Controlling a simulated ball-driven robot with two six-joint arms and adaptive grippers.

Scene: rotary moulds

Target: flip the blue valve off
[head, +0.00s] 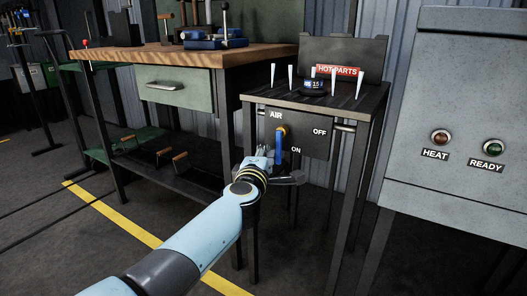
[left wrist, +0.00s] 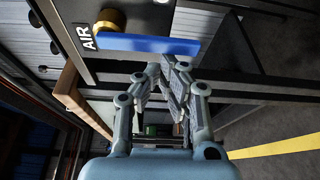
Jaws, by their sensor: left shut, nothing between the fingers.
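The blue valve handle (head: 278,148) hangs down from a brass fitting (head: 284,130) on a dark panel (head: 308,145) marked AIR, OFF and ON. Its lower end points toward the ON label; OFF is to the upper right. In the left wrist view the blue handle (left wrist: 150,44) stretches sideways just beyond the fingertips. My left gripper (head: 262,158) is shut and empty, beside the lower part of the handle at its left. The left gripper's fingertips (left wrist: 167,67) look close to the handle; I cannot tell whether they touch it. My right gripper is not in view.
Above the panel is a dark table (head: 330,98) with white upright pegs, a HOT PARTS sign (head: 338,71) and a small display. A wooden-topped workbench (head: 160,55) stands left. A grey cabinet (head: 460,90) with HEAT and READY lights stands right.

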